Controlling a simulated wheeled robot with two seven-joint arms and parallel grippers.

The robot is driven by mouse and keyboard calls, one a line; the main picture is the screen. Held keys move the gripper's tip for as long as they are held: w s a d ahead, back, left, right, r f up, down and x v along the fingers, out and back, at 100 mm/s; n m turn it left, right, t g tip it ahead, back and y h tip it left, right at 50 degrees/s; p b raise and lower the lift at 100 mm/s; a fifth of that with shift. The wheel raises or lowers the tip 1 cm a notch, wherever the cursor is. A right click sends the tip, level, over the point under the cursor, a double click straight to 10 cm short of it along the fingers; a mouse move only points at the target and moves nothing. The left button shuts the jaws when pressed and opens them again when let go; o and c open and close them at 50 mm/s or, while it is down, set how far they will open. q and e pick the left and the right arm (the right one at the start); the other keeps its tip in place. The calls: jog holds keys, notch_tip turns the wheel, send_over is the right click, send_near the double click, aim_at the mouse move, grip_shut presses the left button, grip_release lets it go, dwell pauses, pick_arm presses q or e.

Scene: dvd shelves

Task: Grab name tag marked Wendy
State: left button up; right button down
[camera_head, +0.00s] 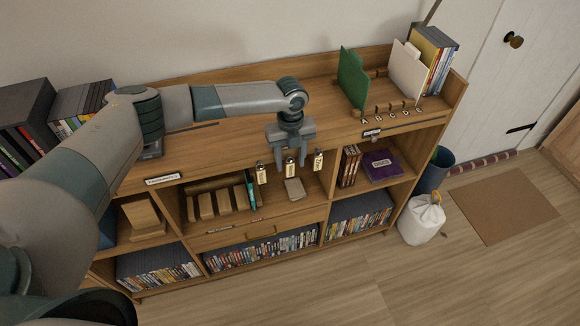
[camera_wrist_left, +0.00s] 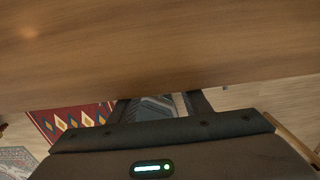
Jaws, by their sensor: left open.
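Three small light name tags with dark tops hang in a row at the front edge of the shelf top: a left tag (camera_head: 261,173), a middle tag (camera_head: 290,167) and a right tag (camera_head: 318,161). Their lettering is too small to read, so I cannot tell which says Wendy. My left gripper (camera_head: 291,160) points down at the shelf edge, open, with its fingers on either side of the middle tag in the picture. I cannot tell whether it touches the tag. In the left wrist view no tag shows. My right gripper is not in view.
The wooden shelf top (camera_head: 225,140) is mostly clear near the gripper. A green folder (camera_head: 352,78) and letter dividers stand at its right. Below are compartments with DVDs (camera_head: 262,249) and a purple box (camera_head: 381,165). A white bag (camera_head: 421,220) stands on the floor at right.

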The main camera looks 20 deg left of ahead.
pick_arm(q)
jog(key=shift+f, duration=0.75)
jog(key=shift+c, duration=0.6)
grip_shut()
jog(key=shift+r+b, duration=0.15)
jog(key=shift+b, duration=0.35)
jog(key=shift+s+d+r, duration=0.1)
jog(key=shift+s+d, duration=0.05)
jog(key=shift+s, duration=0.05)
jog(key=s+d+b, duration=0.4)
jog(key=s+d, duration=0.5)
jog(key=s, duration=0.5)
jog(key=shift+s+d+b, duration=0.25)
jog(key=shift+d+b, duration=0.1)
jog(key=shift+b, duration=0.05)
